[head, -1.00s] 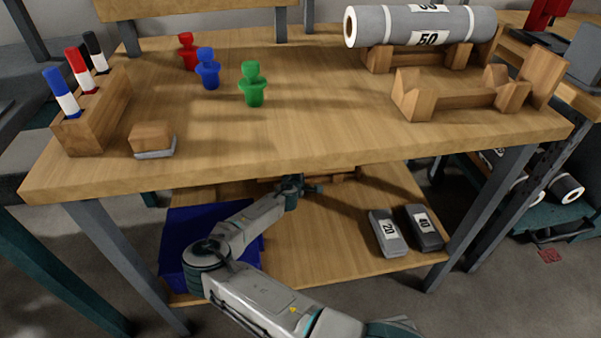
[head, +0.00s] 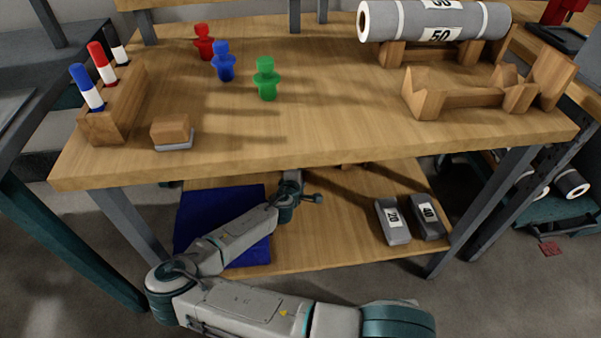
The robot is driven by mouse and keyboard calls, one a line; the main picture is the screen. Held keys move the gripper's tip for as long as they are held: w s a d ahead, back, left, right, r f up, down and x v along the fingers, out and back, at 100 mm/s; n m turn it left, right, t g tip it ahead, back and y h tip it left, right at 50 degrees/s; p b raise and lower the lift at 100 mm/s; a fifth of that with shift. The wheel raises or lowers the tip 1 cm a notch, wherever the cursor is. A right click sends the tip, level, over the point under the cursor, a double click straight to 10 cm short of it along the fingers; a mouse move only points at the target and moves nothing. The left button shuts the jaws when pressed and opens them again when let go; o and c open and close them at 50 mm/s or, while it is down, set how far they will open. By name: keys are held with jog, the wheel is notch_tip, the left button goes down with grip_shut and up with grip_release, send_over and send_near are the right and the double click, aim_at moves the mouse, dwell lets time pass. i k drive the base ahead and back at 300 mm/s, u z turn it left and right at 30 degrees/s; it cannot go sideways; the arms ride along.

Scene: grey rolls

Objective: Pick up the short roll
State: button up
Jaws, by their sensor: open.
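A grey roll (head: 418,22) marked 50, with white bands, lies on a wooden cradle at the back right of the tabletop. Other grey rolls (head: 572,183) show by their ends low at the far right, partly hidden by the table legs. I cannot tell which roll is the short one, as their lengths are hidden. My gripper (head: 306,198) is under the tabletop, above the lower shelf, well away from these rolls. It is small in the view and partly hidden by my wrist; it looks open, with no roll in it.
An empty wooden cradle (head: 468,97) stands on the tabletop (head: 330,120). The table's front edge is above my arm. A blue mat or bin (head: 210,212) and two grey weights marked 20 (head: 393,222) and 40 (head: 428,216) are on the lower shelf (head: 325,235).

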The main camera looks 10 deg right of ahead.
aim_at(417, 20)
jog(key=k, duration=1)
